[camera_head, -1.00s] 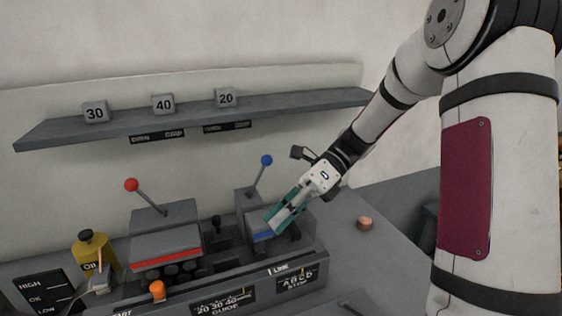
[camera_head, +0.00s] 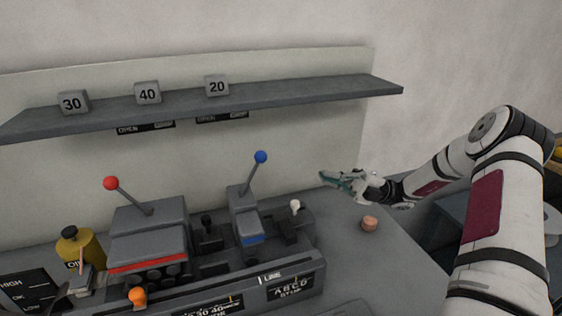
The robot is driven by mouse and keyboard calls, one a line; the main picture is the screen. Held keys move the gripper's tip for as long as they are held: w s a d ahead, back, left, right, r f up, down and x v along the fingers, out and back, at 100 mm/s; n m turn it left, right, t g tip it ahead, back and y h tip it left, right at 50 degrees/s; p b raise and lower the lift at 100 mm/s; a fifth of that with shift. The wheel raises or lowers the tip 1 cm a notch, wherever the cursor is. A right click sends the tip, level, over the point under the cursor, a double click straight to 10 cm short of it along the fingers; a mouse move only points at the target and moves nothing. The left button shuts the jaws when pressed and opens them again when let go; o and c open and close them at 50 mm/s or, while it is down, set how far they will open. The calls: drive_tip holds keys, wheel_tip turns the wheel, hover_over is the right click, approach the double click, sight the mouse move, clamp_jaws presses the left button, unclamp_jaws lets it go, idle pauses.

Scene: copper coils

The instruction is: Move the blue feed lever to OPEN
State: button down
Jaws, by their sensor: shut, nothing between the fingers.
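The blue feed lever (camera_head: 261,157) has a round blue knob on a thin grey rod. It rises from a grey housing (camera_head: 243,205) with a blue stripe and leans to the right. A small dark label (camera_head: 222,117) on the shelf edge above seems to read OPEN at its left end; its right word is hard to read. My gripper (camera_head: 323,177) is to the right of the lever, clear of it, with its teal fingers pointing left. It is shut and empty. Nothing hides the lever.
A red-knobbed lever (camera_head: 111,183) stands on a larger housing at left. Small black (camera_head: 206,219) and white (camera_head: 295,205) knobs flank the blue-striped housing. A copper-coloured piece (camera_head: 370,223) lies on the bench at right. The shelf (camera_head: 310,99) with numbered blocks overhangs the back.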

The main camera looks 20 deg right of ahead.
drive_tip(key=shift+a, duration=0.1)
drive_tip(key=p, duration=0.4)
approach(251, 175)
wheel_tip(251, 175, up, 5)
drive_tip(key=a, duration=0.2)
drive_tip(key=shift+w+a+r, duration=0.25)
drive_tip(key=shift+w+a, duration=0.15)
drive_tip(key=shift+w, duration=0.2)
drive_tip(key=shift+r, duration=0.1)
